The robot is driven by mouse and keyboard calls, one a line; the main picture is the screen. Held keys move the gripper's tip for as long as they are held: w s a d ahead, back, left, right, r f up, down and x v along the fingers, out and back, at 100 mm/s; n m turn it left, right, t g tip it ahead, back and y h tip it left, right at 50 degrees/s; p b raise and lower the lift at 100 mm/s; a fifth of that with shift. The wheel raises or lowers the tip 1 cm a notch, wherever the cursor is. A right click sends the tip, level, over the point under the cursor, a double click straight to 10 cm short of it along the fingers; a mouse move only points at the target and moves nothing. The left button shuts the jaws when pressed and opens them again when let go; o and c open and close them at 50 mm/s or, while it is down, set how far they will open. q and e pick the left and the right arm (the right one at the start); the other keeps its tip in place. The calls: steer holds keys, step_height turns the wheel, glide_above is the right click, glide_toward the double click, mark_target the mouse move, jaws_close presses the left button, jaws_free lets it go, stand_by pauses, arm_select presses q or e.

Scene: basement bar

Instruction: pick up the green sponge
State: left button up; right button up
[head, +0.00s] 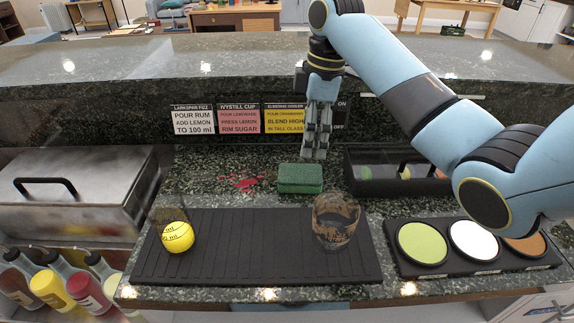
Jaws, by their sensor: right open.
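The green sponge (300,179) lies flat on the dark speckled counter, just behind the ribbed black mat. My right gripper (314,153) points down just above and slightly behind the sponge, near the back wall of the counter. It is empty, and its fingers look close together from this side. I cannot tell for certain whether the fingertips touch the sponge. My left gripper is not in view.
The black mat (240,270) holds a glass with something yellow (178,237) and a dark-patterned glass (336,218). A black caddy (380,184) stands right of the sponge. A tray of coloured discs (422,244) is front right. A red spill (243,183) lies left.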

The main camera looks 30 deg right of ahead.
mark_target(300, 173)
steer(key=f, duration=0.2)
steer(key=shift+s+a+f, duration=0.1)
steer(key=shift+a+f, duration=0.1)
steer(key=shift+f, duration=0.1)
step_height(300, 173, down, 2)
steer(key=shift+a, duration=0.1)
steer(key=shift+a+f, duration=0.1)
steer(key=shift+f, duration=0.2)
steer(key=f, duration=0.2)
steer(key=a+f, duration=0.1)
steer(key=f, duration=0.1)
steer(key=shift+a+f, duration=0.15)
steer(key=shift+f, duration=0.05)
steer(key=shift+w+f, duration=0.2)
steer(key=shift+f, duration=0.15)
steer(key=c, duration=0.3)
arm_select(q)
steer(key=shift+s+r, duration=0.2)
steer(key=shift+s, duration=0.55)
arm_select(e)
steer(key=c, duration=0.6)
